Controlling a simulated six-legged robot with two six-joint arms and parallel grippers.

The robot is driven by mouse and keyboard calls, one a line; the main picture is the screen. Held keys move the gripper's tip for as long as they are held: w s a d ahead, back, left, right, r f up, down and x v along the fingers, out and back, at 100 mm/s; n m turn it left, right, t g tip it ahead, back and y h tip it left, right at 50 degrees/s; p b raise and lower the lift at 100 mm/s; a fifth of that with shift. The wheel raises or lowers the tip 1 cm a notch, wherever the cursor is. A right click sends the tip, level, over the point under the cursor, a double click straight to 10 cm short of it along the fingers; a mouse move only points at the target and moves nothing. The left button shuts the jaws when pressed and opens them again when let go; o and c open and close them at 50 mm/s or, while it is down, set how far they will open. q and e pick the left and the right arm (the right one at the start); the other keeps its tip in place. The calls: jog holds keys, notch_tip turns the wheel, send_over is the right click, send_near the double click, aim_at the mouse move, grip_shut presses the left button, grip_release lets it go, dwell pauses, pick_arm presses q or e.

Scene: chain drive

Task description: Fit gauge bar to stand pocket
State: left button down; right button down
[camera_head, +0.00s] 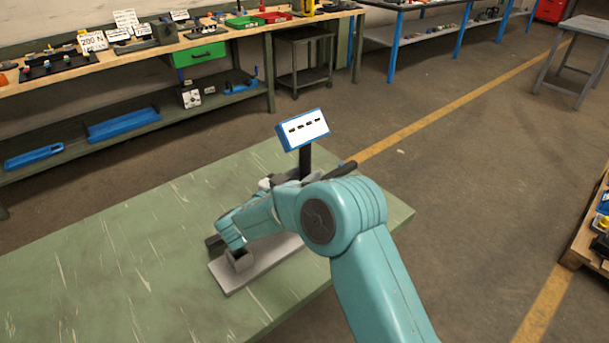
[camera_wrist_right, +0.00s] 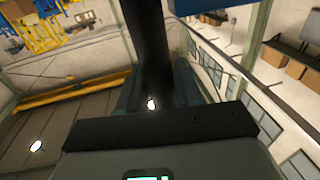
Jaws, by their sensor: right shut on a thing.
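The gauge bar (camera_head: 305,160) appears as a dark upright post, with a blue-framed white panel (camera_head: 303,129) at its top. In the right wrist view the dark bar (camera_wrist_right: 146,40) runs up from between teal fingers toward a blue part at the top edge. My right gripper (camera_head: 292,178) is shut on the bar; my own arm hides most of the grip and the bar's lower part. The stand is a flat grey plate (camera_head: 265,268) on the green table. Its small square grey pocket (camera_head: 240,259) sits near the left end, close beside my teal arm. My left gripper is not in view.
The green table (camera_head: 130,250) is bare left of the stand, with its right edge just beyond my arm. A workbench (camera_head: 220,40) with tools and bins stands behind, across open floor. A pallet (camera_head: 585,240) lies at the far right.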

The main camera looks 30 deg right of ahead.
jog(key=shift+f+b, duration=0.95)
jog(key=shift+f, duration=0.35)
jog(key=c, duration=1.2)
grip_release()
jog(key=o, duration=0.5)
jog(key=shift+f, duration=0.3)
jog(key=shift+s+a+r, duration=0.1)
